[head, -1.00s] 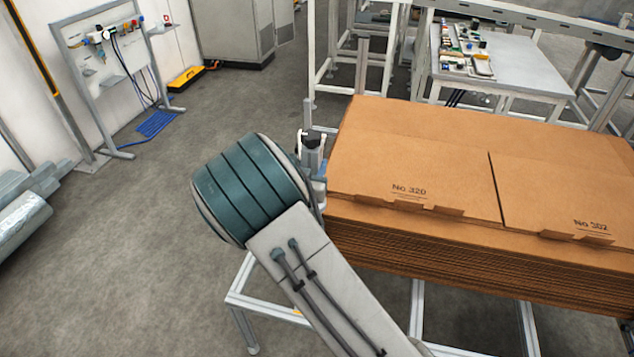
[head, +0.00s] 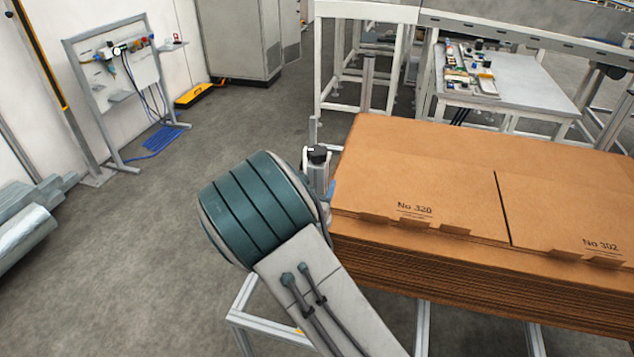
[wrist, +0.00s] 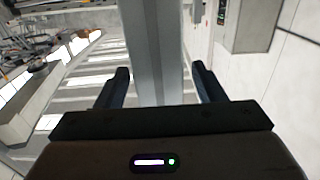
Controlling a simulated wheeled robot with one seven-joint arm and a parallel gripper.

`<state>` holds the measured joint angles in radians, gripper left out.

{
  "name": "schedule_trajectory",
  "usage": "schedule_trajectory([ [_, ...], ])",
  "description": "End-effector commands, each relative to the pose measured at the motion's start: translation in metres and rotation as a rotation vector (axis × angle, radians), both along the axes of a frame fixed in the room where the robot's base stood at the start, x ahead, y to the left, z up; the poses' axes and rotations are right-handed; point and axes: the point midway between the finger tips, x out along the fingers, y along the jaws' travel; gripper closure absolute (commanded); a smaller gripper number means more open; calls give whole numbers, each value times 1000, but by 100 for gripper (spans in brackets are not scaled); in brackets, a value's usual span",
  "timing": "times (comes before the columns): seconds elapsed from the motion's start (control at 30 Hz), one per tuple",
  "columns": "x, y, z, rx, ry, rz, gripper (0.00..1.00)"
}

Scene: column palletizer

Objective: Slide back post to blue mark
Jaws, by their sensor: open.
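In the wrist view a light grey upright post (wrist: 155,45) runs between the two dark fingers of my gripper (wrist: 161,75). The fingers are spread on either side of it, and the gripper looks open around the post. I cannot tell whether either finger touches it. In the head view a thin grey post top (head: 312,130) shows at the left end of the cardboard stack, beside a dark-topped grey part (head: 318,160). My arm hides most of that area and the gripper's fingers.
The cardboard stack (head: 420,180) lies right of my arm on a metal frame (head: 240,318). A work table (head: 510,95) with parts and white frames stand behind. A panel stand (head: 125,85) is at the back left.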

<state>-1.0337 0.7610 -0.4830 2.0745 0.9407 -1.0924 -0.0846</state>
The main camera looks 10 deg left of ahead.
Motion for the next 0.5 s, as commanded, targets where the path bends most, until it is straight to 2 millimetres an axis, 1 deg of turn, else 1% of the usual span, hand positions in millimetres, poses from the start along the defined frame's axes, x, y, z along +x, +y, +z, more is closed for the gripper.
schedule_trajectory([
  [0.03,-11,3,-3,1,1,4,37],
  [0.3,-72,14,-2,1,1,4,37],
  [0.4,-90,18,-2,0,1,3,37],
  [0.5,-103,20,-1,1,0,2,37],
])
